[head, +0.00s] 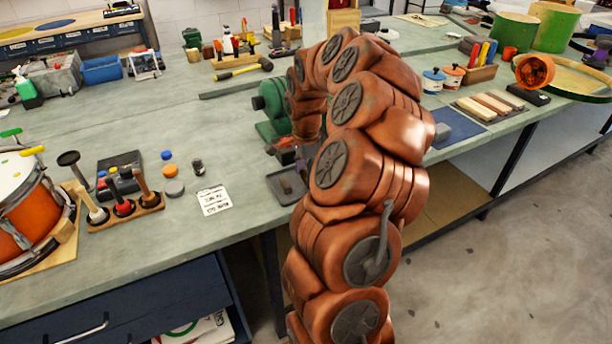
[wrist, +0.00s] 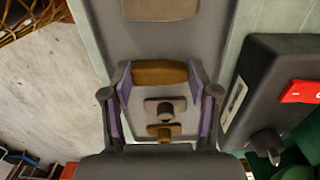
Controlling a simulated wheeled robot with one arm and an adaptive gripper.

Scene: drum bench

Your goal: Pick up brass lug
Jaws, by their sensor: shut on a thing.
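The brass lug (wrist: 160,73) is between the fingertips of my gripper (wrist: 160,80) in the wrist view, and the fingers are shut on its two ends. Two smaller pieces with round middles show below it in that view, one grey-brown (wrist: 165,107) and one brass-coloured (wrist: 164,131). A grey tray (wrist: 211,25) lies beneath; I cannot tell the gap between it and the lug. In the head view the tray (head: 290,186) is at the bench's front edge, and my gripper (head: 285,152) is just above it, mostly hidden by my arm. The lug cannot be made out there.
A dark block with a red label (wrist: 275,90) is close on the right in the wrist view. A white card (head: 214,199) and small jars lie left of the tray. The bench between card and hammer (head: 243,70) is mostly clear.

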